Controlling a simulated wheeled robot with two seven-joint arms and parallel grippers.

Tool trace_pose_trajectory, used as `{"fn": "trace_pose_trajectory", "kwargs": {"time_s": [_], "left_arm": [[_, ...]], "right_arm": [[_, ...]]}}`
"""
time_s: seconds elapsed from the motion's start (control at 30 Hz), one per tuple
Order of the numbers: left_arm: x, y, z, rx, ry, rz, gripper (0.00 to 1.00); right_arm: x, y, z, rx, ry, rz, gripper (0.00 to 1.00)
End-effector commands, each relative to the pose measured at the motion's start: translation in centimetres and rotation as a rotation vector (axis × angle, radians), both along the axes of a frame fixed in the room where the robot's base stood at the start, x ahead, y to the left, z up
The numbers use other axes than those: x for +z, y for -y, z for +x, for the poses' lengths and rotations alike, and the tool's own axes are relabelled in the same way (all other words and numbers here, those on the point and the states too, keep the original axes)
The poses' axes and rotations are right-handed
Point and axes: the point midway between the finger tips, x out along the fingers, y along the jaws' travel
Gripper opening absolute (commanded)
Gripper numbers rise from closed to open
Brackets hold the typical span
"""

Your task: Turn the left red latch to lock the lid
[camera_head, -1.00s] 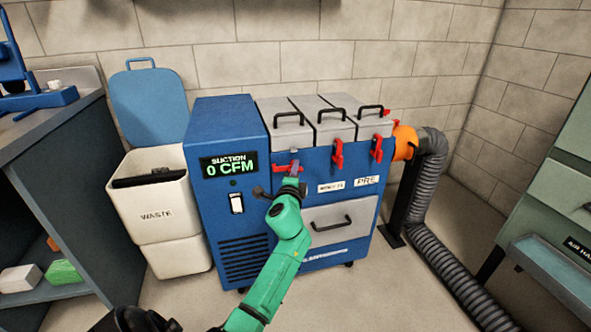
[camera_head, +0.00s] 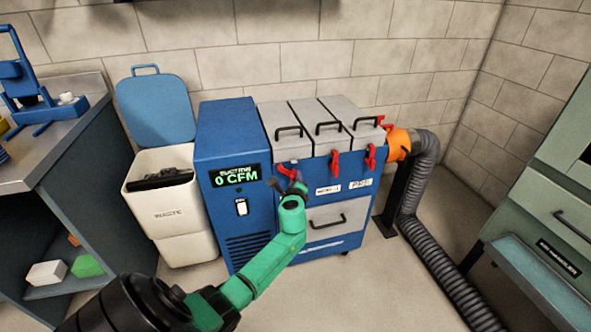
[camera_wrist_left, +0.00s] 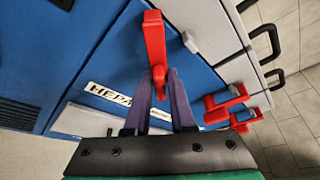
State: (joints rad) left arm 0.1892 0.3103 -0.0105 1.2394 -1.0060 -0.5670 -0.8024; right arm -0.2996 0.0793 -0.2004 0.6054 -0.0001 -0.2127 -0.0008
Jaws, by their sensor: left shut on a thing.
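The left red latch (camera_head: 287,172) is on the blue machine's front, below the left grey lid (camera_head: 286,130), which is down. In the left wrist view the latch (camera_wrist_left: 154,38) lies sideways, across the direction of the other latches. My left gripper (camera_head: 297,186) is at this latch. In the wrist view its two purple fingers (camera_wrist_left: 160,86) are shut on the latch's free end. The arm partly covers the latch in the head view. My right gripper is not in view.
Two more red latches, middle (camera_head: 335,163) and right (camera_head: 370,157), hang downward on the machine. A white waste bin (camera_head: 170,215) stands at its left. A grey hose (camera_head: 425,225) runs down at its right. The display (camera_head: 234,176) reads 0 CFM.

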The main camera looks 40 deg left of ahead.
Motion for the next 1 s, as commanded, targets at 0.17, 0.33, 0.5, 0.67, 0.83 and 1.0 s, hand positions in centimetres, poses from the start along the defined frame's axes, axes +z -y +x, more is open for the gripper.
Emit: {"fn": "trace_pose_trajectory", "kwargs": {"time_s": [0.17,0.33,0.5,0.67,0.83,1.0], "left_arm": [[0.6,0.1,0.0,-0.001,-0.121,0.08,0.0],[0.7,0.2,0.1,-0.001,-0.247,0.167,0.0],[0.5,0.2,0.1,-0.002,-0.38,0.259,0.0],[0.3,0.2,0.1,-0.001,-0.496,0.339,0.0],[0.1,0.2,0.2,-0.002,-0.599,0.411,0.0],[0.0,0.3,0.2,-0.002,-0.674,0.463,0.0]], "right_arm": [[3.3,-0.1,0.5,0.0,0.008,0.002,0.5],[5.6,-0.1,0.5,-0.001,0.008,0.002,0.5],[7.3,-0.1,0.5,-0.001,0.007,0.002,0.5],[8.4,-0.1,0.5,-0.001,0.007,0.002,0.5],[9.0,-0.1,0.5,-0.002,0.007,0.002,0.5],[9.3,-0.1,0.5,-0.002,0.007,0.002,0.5]]}}
